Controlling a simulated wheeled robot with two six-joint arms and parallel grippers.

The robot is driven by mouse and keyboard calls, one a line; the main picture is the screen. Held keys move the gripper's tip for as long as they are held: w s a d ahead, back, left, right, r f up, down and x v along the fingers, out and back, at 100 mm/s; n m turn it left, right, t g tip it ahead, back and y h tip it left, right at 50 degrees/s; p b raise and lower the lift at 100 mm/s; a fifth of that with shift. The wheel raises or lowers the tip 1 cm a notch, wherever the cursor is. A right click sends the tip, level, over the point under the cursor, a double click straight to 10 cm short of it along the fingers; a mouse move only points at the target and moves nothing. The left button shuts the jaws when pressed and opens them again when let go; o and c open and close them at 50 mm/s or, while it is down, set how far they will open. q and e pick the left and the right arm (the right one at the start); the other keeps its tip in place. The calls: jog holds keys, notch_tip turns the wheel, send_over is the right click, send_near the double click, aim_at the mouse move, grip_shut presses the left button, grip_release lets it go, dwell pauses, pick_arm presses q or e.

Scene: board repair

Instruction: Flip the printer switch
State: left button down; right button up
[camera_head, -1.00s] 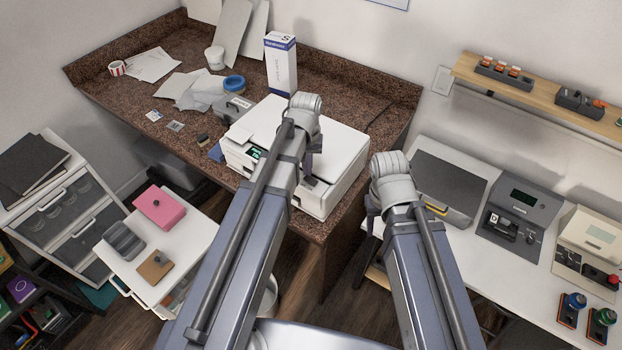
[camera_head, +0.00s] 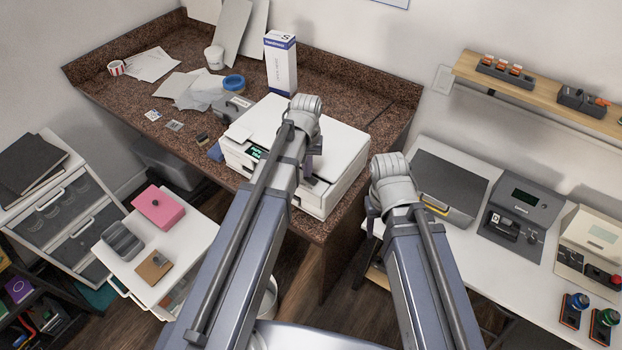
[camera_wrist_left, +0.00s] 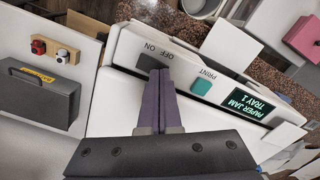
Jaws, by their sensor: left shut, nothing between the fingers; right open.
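The white printer (camera_head: 335,150) stands at the front right corner of the speckled counter. In the left wrist view its front panel (camera_wrist_left: 185,50) carries OFF and ON labels, a dark switch (camera_wrist_left: 148,62) below them, a teal PRINT button (camera_wrist_left: 201,86) and a lit screen (camera_wrist_left: 248,103) reading "PAPER JAM TRAY 1". My left gripper (camera_wrist_left: 160,72) is shut and empty, its purple fingertips at the switch; I cannot tell whether they touch it. The fingers partly hide the switch, so its position is unclear. My right gripper (camera_head: 372,210) is mostly hidden behind its arm, to the right of the printer.
A tall white box (camera_head: 281,65) and a blue tape roll (camera_head: 234,83) stand behind the printer on the counter (camera_head: 345,85). A white table (camera_head: 500,265) with grey devices is at the right. A white drawer cart (camera_head: 190,240) with a pink box (camera_head: 158,207) is at the left.

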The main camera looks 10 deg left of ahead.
pick_arm(q)
jog(key=shift+f, duration=0.35)
jog(key=shift+r, duration=0.15)
notch_tip(320, 180, up, 7)
jog(key=p, duration=0.6)
jog(key=shift+p, duration=0.35)
jog(key=shift+s+d+f+b, duration=0.15)
jog(key=shift+f+b, duration=0.15)
jog(key=s+d+f+m+y+b, duration=0.1)
jog(key=s+d+f+m+b, duration=0.4)
jog(key=s+d+f+b, duration=0.5)
jog(key=s+f+b, duration=0.1)
jog(key=s, duration=0.3)
jog(key=shift+f+m, duration=0.2)
jog(key=shift+m, duration=0.2)
